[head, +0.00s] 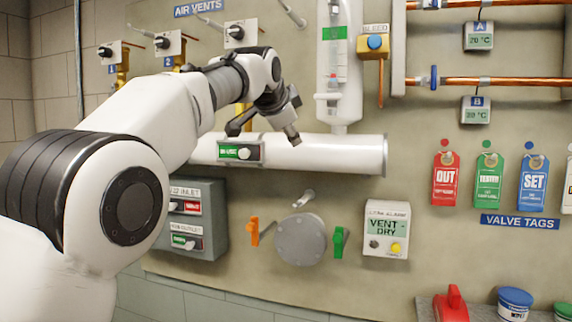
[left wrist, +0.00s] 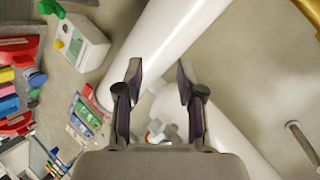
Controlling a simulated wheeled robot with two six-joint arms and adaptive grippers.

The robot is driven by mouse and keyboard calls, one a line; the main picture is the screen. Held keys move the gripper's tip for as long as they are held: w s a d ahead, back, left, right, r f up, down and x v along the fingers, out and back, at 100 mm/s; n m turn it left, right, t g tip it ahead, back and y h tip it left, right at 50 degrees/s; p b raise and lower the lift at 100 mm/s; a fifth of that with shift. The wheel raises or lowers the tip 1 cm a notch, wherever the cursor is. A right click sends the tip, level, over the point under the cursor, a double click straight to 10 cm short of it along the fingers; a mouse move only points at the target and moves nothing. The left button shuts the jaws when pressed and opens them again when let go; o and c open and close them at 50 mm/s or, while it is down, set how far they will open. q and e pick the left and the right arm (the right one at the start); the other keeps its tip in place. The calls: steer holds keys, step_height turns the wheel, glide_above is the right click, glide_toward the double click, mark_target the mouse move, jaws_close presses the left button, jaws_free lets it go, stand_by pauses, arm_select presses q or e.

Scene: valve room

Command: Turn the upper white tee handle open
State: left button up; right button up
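Two pale rod-like handles that could be white tee handles stand on the wall panel. The upper one (head: 293,14) is at the top edge of the head view, left of the white vertical column. The lower one (head: 303,197) is below the white horizontal pipe. A pale rod on a round base (left wrist: 302,142), likely the upper handle, shows at the right of the left wrist view. My left gripper (head: 262,130) is in front of the horizontal pipe, below the upper handle, apart from it. Its fingers (left wrist: 158,72) are spread with nothing between them. My right gripper is not in view.
The white horizontal pipe (head: 330,153) and vertical column (head: 340,90) stick out from the panel. Levers marked AIR VENTS (head: 197,8) are at upper left. A round grey cover (head: 300,240), orange lever (head: 254,231) and green lever (head: 339,242) are below. Valve tags (head: 489,180) hang at right.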

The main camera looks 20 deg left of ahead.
arm_select(q)
steer(key=shift+g, duration=0.6)
steer(key=f, duration=0.2)
steer(key=w+f, duration=0.1)
steer(key=f, duration=0.2)
steer(key=w+f, duration=0.1)
steer(key=f, duration=0.1)
steer(key=shift+a+f, duration=0.35)
steer(key=shift+a, duration=0.05)
